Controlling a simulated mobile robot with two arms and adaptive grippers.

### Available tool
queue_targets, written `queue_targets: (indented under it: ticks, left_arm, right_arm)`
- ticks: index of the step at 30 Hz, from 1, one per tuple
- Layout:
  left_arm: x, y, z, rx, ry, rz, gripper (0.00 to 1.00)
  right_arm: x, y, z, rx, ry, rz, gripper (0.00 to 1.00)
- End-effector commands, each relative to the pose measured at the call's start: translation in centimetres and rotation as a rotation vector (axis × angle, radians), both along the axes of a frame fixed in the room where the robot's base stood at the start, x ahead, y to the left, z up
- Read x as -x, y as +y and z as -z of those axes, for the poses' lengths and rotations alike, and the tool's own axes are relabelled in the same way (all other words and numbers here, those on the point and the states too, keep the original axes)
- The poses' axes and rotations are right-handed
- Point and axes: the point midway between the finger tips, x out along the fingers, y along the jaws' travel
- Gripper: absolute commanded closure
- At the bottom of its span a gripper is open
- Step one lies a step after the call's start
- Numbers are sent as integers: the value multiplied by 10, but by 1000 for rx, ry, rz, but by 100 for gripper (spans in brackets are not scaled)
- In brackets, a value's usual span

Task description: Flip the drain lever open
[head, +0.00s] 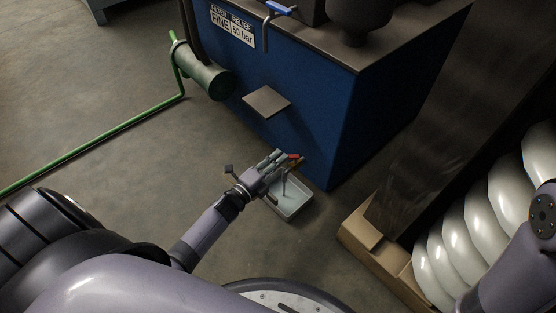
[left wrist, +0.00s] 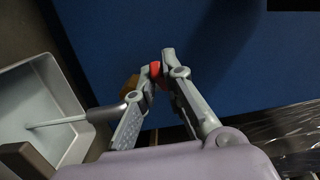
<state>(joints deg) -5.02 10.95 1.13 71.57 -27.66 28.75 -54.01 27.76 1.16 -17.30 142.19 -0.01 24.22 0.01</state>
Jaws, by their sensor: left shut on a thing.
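The drain lever is a small red handle (head: 294,156) low at the front of the blue cabinet, and in the left wrist view it shows as a red piece (left wrist: 155,69) between my fingertips. A brass-brown valve part (left wrist: 131,88) sits beside it. My left gripper (head: 284,158) reaches the lever from the left and is shut on it; the left wrist view (left wrist: 160,62) shows the fingers on both sides of the red. The fingers hide most of the lever, so its exact angle is unclear. My right gripper is out of view.
A grey tray (head: 300,207) lies on the floor under the gripper. The blue cabinet (head: 300,95) has a small shelf plate (head: 266,101) and a blue-handled tap (head: 280,9) on top. White insulators (head: 480,235) and a cardboard box (head: 365,238) are right.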

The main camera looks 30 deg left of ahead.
Motion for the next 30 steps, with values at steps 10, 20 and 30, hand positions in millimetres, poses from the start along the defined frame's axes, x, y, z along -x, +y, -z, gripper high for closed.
queue_targets:
  ticks: [10, 20, 30]
  left_arm:
    - [1, 2, 2, -3, 3, -4, 90]
    - [0, 1, 1, -1, 2, -3, 70]
    - [6, 2, 1, 0, 2, -2, 70]
  right_arm:
    - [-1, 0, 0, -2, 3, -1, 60]
    - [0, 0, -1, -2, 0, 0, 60]
    - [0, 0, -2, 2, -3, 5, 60]
